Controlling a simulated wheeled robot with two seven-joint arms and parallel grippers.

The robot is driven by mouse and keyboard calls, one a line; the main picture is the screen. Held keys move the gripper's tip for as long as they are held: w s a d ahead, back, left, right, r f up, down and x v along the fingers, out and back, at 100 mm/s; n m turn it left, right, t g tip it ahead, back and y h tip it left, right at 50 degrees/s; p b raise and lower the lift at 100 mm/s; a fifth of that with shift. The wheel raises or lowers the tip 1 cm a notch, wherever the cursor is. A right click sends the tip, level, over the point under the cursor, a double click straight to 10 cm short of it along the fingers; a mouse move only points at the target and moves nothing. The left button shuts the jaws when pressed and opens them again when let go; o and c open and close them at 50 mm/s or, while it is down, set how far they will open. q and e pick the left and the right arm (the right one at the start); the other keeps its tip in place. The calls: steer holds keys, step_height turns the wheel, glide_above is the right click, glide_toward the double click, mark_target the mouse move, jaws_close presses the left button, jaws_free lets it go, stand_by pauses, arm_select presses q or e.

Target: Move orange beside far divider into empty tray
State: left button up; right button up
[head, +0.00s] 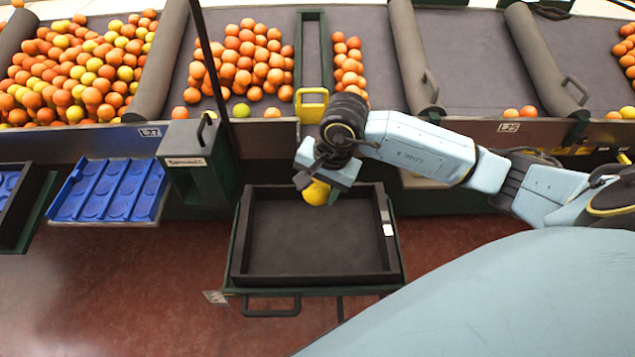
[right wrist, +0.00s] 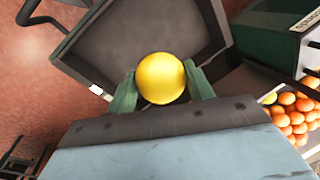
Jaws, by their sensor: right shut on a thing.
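My right gripper (head: 318,188) is shut on a yellow orange (head: 315,193). The right wrist view shows the yellow orange (right wrist: 161,77) between the two green fingers (right wrist: 161,90). The gripper is above the back part of the empty dark tray (head: 240,236), which stands in front of the sorting bench. The tray (right wrist: 206,70) also lies beyond the fruit in the right wrist view. The narrow green-edged divider channel (head: 312,55) on the bench has oranges (head: 240,60) on both sides. My left gripper is not in view.
A blue tray (head: 108,190) with round hollows stands at the left. A dark box with a handle (head: 188,160) stands between it and the dark tray. A yellow handle (head: 311,104) sits at the bench edge. Grey rollers (head: 412,55) separate the bench lanes.

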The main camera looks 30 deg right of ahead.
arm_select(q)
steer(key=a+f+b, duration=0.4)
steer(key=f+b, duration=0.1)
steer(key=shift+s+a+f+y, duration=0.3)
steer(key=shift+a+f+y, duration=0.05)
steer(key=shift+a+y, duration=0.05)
arm_select(e)
steer(key=s+d+x, duration=0.1)
steer(key=x, duration=0.8)
steer(key=shift+s+f, duration=0.25)
steer(key=shift+s, duration=0.05)
